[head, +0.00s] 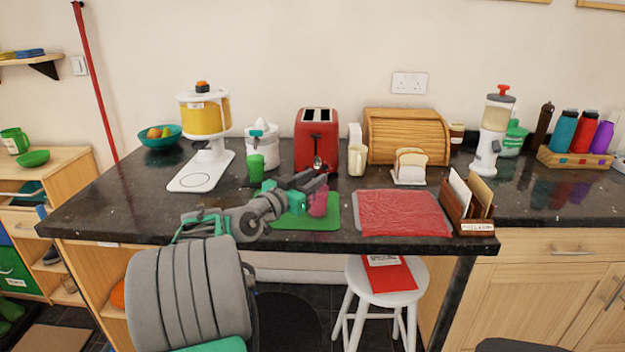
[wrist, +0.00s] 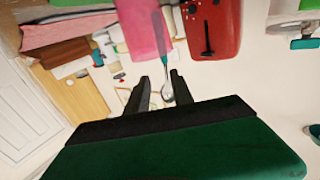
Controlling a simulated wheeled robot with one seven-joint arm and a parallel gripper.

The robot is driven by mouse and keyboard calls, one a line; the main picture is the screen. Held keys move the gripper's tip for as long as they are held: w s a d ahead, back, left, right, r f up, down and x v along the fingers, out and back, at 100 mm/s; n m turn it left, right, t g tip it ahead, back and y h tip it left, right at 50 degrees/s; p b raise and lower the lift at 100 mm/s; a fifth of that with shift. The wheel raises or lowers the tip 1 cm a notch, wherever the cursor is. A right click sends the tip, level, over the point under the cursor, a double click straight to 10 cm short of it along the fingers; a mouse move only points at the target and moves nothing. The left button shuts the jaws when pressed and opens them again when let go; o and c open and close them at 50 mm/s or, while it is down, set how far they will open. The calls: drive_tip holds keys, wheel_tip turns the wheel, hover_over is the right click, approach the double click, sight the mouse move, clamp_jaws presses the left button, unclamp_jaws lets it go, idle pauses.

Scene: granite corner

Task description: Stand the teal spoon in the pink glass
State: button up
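The pink glass (head: 318,205) stands upright on a green mat (head: 290,221) near the counter's front edge. It also shows in the wrist view (wrist: 142,28), which is upside down. The teal spoon (wrist: 168,90) stands with its metal bowl up, above the glass rim. Its teal handle runs down at the glass's side and appears to be inside. In the head view the spoon's bowl (head: 317,162) shows against the red toaster. My gripper (wrist: 159,88) is just above the glass, fingers apart on either side of the spoon, with a visible gap; contact with the right finger is unclear.
The red toaster (head: 316,140) stands behind my gripper. A green cup (head: 256,165) is to the left, a cream mug (head: 357,160) to the right. A red mat (head: 402,212) and a letter rack (head: 468,212) lie further right. Dark counter is bare at the front left.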

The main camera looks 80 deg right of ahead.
drive_tip(key=shift+a, duration=0.1)
drive_tip(key=b+v, duration=0.1)
drive_tip(key=v, duration=0.6)
drive_tip(key=shift+w+a, duration=0.15)
drive_tip(key=shift+a, duration=0.15)
idle(0.5)
